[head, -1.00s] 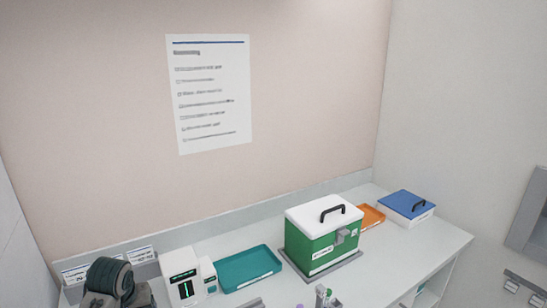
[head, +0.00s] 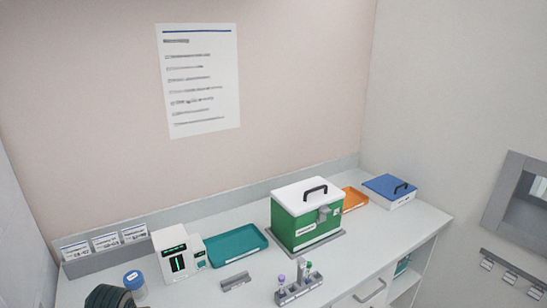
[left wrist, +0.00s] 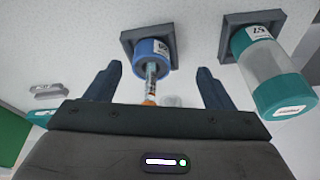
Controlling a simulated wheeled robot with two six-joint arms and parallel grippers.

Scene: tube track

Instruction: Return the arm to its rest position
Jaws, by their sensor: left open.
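In the left wrist view my left gripper (left wrist: 155,85) is open, its two dark fingers spread apart. Between and beyond them stands a blue container (left wrist: 153,50) with a white label on a grey square base. A narrow clear tube with orange marks (left wrist: 151,80) shows in front of it; I cannot tell whether it touches the container. In the head view only a dark rounded part of my left arm (head: 108,296) shows at the bottom left, beside a blue-capped jar (head: 134,280). My right gripper is not in view.
A teal-capped clear jar (left wrist: 270,75) stands close to the right finger. On the counter are a white device (head: 178,256), a teal tray (head: 236,244), a green box with white lid (head: 307,218), a tube rack (head: 299,288) and a small grey block (head: 235,281).

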